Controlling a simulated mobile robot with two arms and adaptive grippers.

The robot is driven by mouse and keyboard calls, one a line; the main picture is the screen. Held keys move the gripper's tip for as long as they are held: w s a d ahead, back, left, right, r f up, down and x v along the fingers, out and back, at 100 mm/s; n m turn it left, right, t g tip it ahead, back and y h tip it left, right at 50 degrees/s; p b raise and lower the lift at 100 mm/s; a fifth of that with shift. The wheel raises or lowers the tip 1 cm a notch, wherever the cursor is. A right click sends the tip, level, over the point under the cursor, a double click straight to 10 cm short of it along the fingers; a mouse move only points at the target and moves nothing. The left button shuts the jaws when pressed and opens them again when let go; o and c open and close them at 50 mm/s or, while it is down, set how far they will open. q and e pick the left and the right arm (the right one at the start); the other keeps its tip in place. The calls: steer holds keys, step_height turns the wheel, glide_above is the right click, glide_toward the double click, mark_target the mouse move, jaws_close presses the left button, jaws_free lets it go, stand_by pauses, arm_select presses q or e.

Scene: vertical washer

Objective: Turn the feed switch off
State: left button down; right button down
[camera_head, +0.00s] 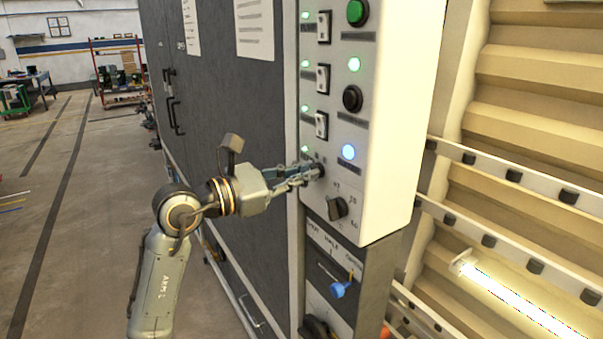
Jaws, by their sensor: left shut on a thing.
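The light grey control panel (375,120) stands right of centre. Several small green lamps run down its left side, next to three white rocker switches (321,125). My left gripper (316,171) reaches in from the left and is shut on a small dark switch part (321,169) below the lowest rocker switch, beside the lowest green lamp (305,149), which is lit. The fingers hide most of that part, so its position and label cannot be read. My right gripper is out of view.
A black rotary knob (337,208) sits just below the fingers. Dark cabinet doors (225,110) stand behind my arm. Open floor lies left.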

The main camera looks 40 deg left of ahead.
arm_select(q)
steer(key=n+p, duration=0.4)
steer(key=n, duration=0.6)
steer(key=shift+a, duration=0.15)
stand_by(0.4)
steer(key=c, duration=1.4)
jaws_free()
steer(key=shift+c, duration=0.2)
steer(key=v, duration=1.2)
